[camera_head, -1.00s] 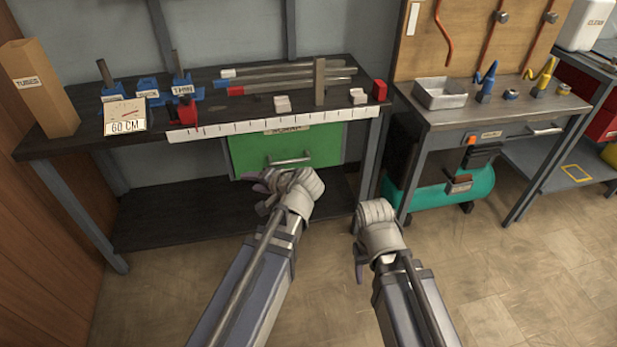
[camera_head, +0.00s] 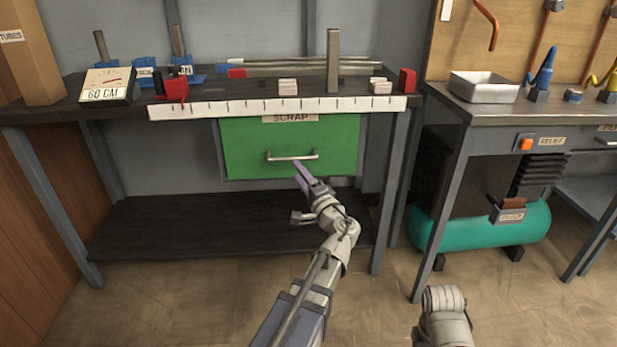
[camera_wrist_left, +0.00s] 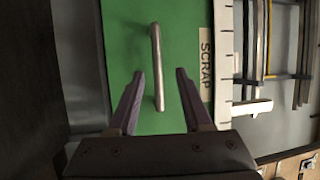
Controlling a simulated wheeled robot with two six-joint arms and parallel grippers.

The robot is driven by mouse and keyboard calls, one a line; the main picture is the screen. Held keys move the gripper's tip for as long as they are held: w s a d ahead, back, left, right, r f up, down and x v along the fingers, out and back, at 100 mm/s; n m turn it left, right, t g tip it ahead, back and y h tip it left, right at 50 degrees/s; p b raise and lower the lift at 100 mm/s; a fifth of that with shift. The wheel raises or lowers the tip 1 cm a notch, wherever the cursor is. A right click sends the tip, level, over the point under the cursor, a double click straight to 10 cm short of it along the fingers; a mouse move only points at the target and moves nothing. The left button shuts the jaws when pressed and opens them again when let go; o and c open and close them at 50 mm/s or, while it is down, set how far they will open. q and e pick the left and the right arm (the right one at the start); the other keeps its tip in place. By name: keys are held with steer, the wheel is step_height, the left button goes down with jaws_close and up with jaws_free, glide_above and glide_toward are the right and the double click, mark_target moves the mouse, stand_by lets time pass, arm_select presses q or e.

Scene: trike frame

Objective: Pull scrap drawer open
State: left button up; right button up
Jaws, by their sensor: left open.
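The green scrap drawer (camera_head: 250,145) sits under the bench top, with a "SCRAP" label on its upper edge. It looks closed. Its silver bar handle (camera_head: 292,156) runs across the front. My left gripper (camera_head: 299,172) is open just below and in front of the handle's right part. In the left wrist view the handle (camera_wrist_left: 157,68) stands upright in the picture, its near end between the two open fingers (camera_wrist_left: 159,80). I cannot tell whether the fingers touch it. My right arm shows at the bottom right, but its gripper's fingers do not show.
The bench top (camera_head: 215,92) carries a white ruler strip (camera_head: 280,108), a red clamp, blocks and tubes. A dark lower shelf (camera_head: 190,225) lies below the drawer. A teal tank (camera_head: 480,225) stands under the right bench. The floor in front is clear.

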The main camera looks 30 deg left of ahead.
mark_target(292, 160)
arm_select(q)
steer(key=x, duration=0.5)
steer(key=w+p+x, duration=0.1)
steer(key=x, duration=0.2)
steer(key=shift+d+f, duration=0.25)
steer(key=shift+d, duration=0.1)
steer(key=shift+s, duration=0.1)
arm_select(e)
steer(key=shift+w+d+r, duration=0.15)
steer(key=shift+w+d, duration=0.05)
steer(key=shift+d, duration=0.1)
arm_select(q)
jaws_close()
stand_by(1.0)
